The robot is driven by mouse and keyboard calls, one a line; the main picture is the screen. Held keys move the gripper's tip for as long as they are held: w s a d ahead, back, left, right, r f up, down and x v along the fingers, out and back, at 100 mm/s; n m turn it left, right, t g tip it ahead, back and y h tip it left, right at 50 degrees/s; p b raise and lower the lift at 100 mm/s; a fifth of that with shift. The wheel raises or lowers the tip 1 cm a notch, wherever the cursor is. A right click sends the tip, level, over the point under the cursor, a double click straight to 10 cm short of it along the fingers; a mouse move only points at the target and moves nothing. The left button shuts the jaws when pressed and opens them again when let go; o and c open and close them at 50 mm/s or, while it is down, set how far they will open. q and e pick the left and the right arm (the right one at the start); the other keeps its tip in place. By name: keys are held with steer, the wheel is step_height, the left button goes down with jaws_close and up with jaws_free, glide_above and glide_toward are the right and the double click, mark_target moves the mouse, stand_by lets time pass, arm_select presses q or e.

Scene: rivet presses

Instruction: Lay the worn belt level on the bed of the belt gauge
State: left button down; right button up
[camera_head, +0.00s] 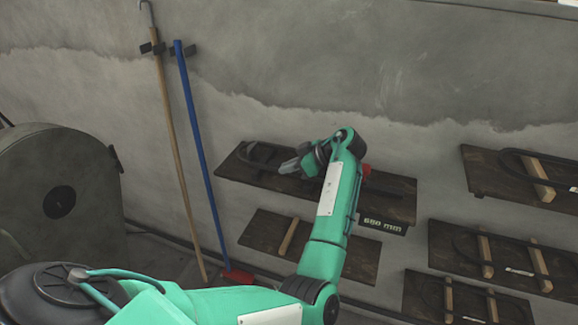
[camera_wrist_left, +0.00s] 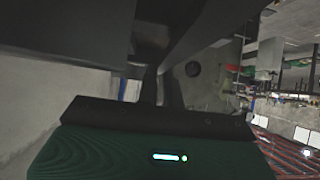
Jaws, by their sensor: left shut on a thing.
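A dark belt loop (camera_head: 260,155) is at the left end of a dark brown wall board (camera_head: 395,203), which I take to be the bed of the belt gauge. My left gripper (camera_head: 288,166) is at the loop's right side, over the board, shut on the belt. My forearm hides the board's middle. I cannot tell whether the belt touches the board or lies level. In the left wrist view, dark shapes fill the upper middle and the belt is not clear. My right gripper is out of view.
A "660 mm" label (camera_head: 382,225) hangs at the board's front edge, and a red part (camera_head: 365,172) shows behind my arm. Lower boards (camera_head: 262,233) and right boards (camera_head: 480,180) carry wooden bars. A blue-handled broom (camera_head: 200,150) leans at the left.

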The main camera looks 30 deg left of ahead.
arm_select(q)
steer(key=c, duration=1.5)
jaws_free()
